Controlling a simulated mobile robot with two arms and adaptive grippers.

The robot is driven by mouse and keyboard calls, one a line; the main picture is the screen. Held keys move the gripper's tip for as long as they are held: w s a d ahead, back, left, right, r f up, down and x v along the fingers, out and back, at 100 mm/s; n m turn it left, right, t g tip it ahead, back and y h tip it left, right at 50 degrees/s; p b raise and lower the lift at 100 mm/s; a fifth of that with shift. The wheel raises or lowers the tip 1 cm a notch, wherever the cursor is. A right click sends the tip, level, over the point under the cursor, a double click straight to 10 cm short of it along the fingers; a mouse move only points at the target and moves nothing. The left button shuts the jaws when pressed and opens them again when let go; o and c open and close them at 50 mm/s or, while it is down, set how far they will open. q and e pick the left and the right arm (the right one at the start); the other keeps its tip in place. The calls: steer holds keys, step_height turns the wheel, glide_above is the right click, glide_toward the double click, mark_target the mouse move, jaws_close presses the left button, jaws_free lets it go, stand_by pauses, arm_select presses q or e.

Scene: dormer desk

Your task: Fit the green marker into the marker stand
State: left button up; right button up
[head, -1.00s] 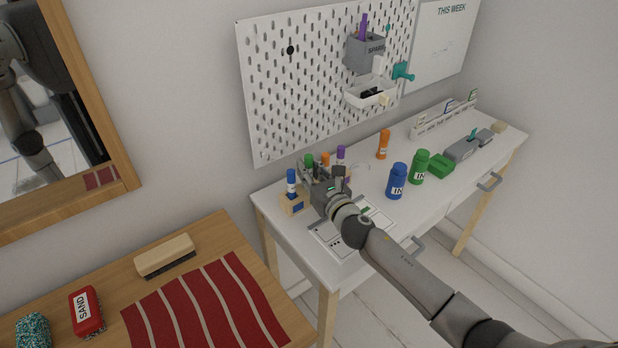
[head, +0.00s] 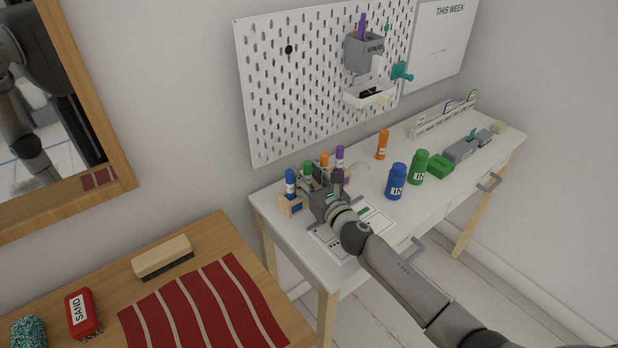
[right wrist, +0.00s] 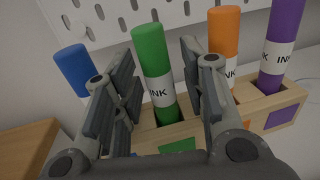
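The marker stand (right wrist: 265,108) is a light wooden block at the near left corner of the white desk; part of it shows in the head view (head: 291,206). The green marker (right wrist: 152,62) stands in the stand's slot with the green label, leaning slightly in the right wrist view. Its top shows in the head view (head: 307,167). My right gripper (right wrist: 160,75) is open, with one finger on each side of the green marker and gaps visible. In the head view my right gripper (head: 326,180) hides part of the stand. My left gripper is not in view.
Blue (head: 290,182), orange (right wrist: 224,40) and purple (right wrist: 284,40) markers stand in the neighbouring slots. Blue (head: 396,181) and green (head: 418,167) ink bottles and an orange one (head: 382,144) stand to the right. The pegboard (head: 300,80) rises behind.

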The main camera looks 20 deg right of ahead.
steer(key=shift+r, duration=0.2)
steer(key=s, duration=0.4)
steer(key=s+d, duration=0.1)
steer(key=s, duration=0.3)
steer(key=s+d, duration=0.1)
steer(key=s, duration=0.3)
steer(key=shift+d, duration=0.1)
steer(key=shift+f, duration=0.1)
